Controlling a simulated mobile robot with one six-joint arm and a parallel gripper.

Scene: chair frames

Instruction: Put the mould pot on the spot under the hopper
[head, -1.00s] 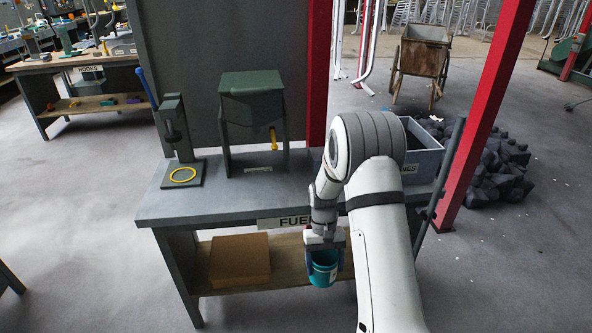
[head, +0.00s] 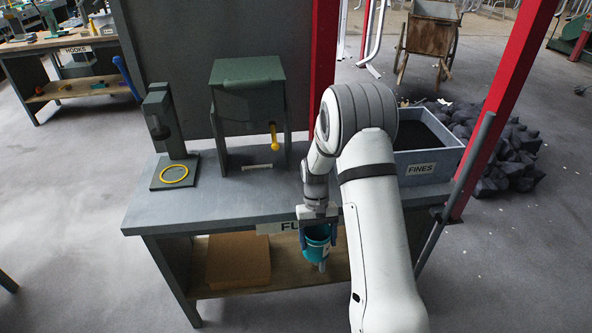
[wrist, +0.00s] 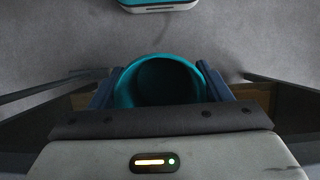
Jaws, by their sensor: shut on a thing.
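The mould pot (head: 316,244) is a teal, open-topped cup. My gripper (head: 318,232) is shut on it and holds it upright in front of the bench's front edge, about level with the sign there. In the wrist view the pot (wrist: 121,90) sits between the two blue fingers (wrist: 160,92), and its inside looks dark and empty. The hopper (head: 247,88) is a dark green box on legs with a yellow handle, standing on the bench left of my gripper. The spot under it shows only partly, with a small pale label (head: 257,167) at its front.
The grey bench (head: 225,203) has clear top in front of the hopper. A press stand (head: 165,120) with a yellow ring (head: 174,174) is at left. A FINES bin (head: 430,166) is at right behind my arm. A red post (head: 500,105) rises beyond it.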

